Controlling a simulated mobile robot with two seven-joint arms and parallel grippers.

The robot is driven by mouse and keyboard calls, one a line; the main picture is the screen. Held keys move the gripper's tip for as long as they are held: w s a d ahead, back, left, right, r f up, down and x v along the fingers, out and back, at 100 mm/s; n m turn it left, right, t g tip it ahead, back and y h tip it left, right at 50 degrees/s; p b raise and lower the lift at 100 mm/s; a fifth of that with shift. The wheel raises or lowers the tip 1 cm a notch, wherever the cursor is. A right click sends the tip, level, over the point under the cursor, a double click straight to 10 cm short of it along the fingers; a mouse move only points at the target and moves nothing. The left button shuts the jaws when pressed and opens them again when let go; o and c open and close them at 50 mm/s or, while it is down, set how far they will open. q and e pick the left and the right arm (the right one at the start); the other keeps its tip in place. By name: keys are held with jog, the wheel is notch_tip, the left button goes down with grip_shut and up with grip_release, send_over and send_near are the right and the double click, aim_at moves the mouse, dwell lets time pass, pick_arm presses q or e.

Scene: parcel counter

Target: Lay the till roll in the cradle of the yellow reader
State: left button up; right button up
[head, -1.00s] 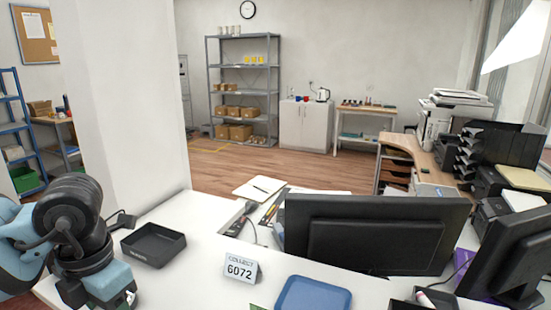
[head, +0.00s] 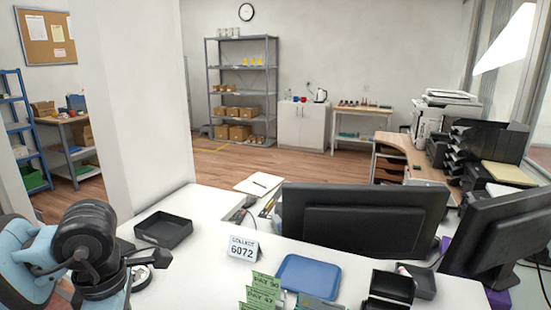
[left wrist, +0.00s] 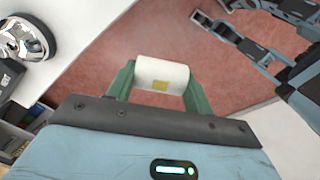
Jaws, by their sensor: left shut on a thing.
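The till roll (left wrist: 162,75) is a short white cylinder with a small yellow patch. My left gripper (left wrist: 160,84) is shut on it, with one green finger at each end of the roll. In the left wrist view it hangs over reddish floor beside the white counter edge. In the head view my left arm is at the lower left, and its fingers and the roll do not show. I do not see the yellow reader in either view.
The white counter (head: 205,262) carries a black tray (head: 163,229), a number sign (head: 243,248), a blue tray (head: 312,276), green price cards (head: 263,290) and monitors (head: 365,220). A shiny round object (left wrist: 24,40) sits near the counter's left end. Bare counter lies between the black tray and sign.

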pick_arm(q)
jog(key=m, duration=0.1)
jog(key=f+m, duration=0.1)
jog(key=m, duration=0.3)
jog(key=shift+s+d+f, duration=0.2)
jog(key=shift+d+f, duration=0.1)
jog(key=shift+d, duration=0.05)
jog(key=m, duration=0.2)
jog(key=f+m, duration=0.1)
jog(key=m, duration=0.1)
jog(key=s+d+m, duration=0.1)
jog(key=m, duration=0.1)
jog(key=shift+f+m+p, duration=0.3)
jog(key=shift+f+p, duration=0.05)
jog(key=shift+f, duration=0.05)
jog(key=f+m, duration=0.1)
jog(key=m, duration=0.2)
jog(key=s+f+m, duration=0.1)
jog(key=m, duration=0.3)
jog(key=d+f+m, duration=0.1)
jog(key=m, duration=0.2)
jog(key=shift+s+d+p, duration=0.1)
jog(key=shift+s+p, duration=0.15)
jog(key=shift+p, duration=0.05)
pick_arm(e)
jog(key=shift+w+r, duration=0.35)
jog(key=shift+r, duration=0.45)
